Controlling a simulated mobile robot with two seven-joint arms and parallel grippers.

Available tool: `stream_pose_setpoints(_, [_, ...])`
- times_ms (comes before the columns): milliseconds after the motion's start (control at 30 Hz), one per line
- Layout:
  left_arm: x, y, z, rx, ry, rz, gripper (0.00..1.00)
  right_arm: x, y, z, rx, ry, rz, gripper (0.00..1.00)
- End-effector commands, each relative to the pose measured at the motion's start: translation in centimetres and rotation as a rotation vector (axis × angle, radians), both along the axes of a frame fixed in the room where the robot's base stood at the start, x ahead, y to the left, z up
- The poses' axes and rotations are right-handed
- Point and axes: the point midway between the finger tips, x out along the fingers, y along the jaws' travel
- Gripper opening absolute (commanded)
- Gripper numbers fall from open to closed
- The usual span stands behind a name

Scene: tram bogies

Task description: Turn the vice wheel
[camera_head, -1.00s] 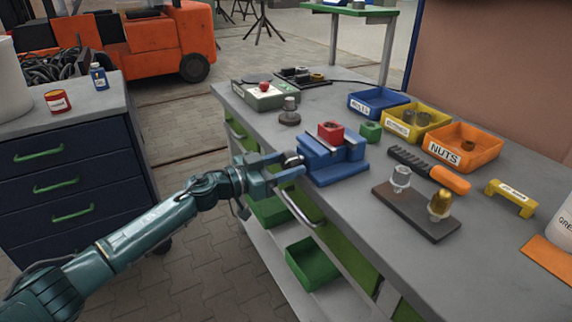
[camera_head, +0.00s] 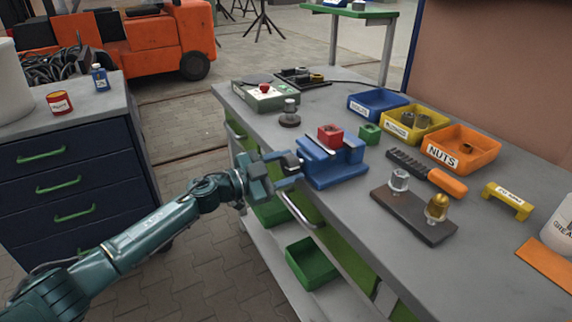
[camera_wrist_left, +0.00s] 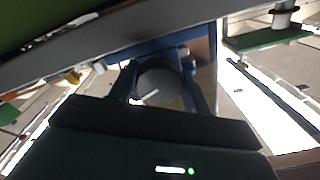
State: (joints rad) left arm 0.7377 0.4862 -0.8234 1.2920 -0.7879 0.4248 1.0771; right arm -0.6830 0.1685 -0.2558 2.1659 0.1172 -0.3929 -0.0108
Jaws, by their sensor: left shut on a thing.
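The blue vice (camera_head: 332,165) stands at the near edge of the grey workbench, with a red block (camera_head: 330,135) between its jaws. Its dark round wheel (camera_head: 291,160) faces the left side, over the bench edge. My left gripper (camera_head: 284,168) is shut on the wheel, one finger on each side of it. In the left wrist view the wheel (camera_wrist_left: 158,82) shows as a grey disc between the two fingers of the gripper (camera_wrist_left: 162,90). The fingers partly hide the wheel in the head view. My right gripper is not in view.
On the bench (camera_head: 300,220) are a blue bin (camera_head: 377,103), a yellow bin (camera_head: 415,122), an orange nuts bin (camera_head: 461,150), a brush (camera_head: 428,172) and a bolt plate (camera_head: 414,216). A dark drawer cabinet (camera_head: 75,185) stands left. The floor between is free.

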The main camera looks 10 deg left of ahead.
Motion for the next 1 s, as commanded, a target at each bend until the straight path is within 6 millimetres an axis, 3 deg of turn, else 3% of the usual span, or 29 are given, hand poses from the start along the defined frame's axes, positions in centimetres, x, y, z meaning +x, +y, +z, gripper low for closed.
stream_pose_setpoints(1000, [0.11,0.13,0.01,0.570,-0.783,-0.001,0.25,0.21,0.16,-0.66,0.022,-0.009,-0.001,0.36])
